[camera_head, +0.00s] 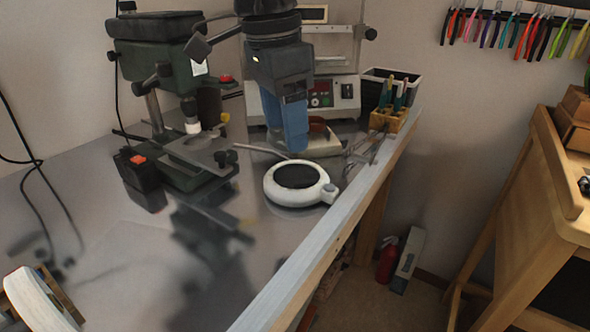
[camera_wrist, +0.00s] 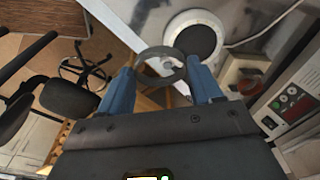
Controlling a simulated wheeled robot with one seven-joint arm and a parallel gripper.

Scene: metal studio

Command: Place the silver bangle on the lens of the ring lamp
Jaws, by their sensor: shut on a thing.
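The ring lamp is a white ring (camera_head: 271,187) around a dark round lens (camera_head: 297,175), lying on the metal bench. In the wrist view the lamp's white rim (camera_wrist: 170,36) and dark lens (camera_wrist: 196,40) show beyond my fingers, at the upper middle. My gripper (camera_head: 285,125) points down above the bench, behind the lamp in the head view. In the wrist view my gripper (camera_wrist: 162,77) is shut on the silver bangle (camera_wrist: 158,50), a thin ring held between the blue fingertips, apart from the lamp. The bangle cannot be made out in the head view.
A green drill press (camera_head: 160,60) stands left of my gripper. A white machine with a control panel (camera_head: 335,95) is behind it. A wooden tool holder (camera_head: 392,118) stands at the bench's right edge (camera_head: 330,225). The bench surface left of the lamp is mostly clear.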

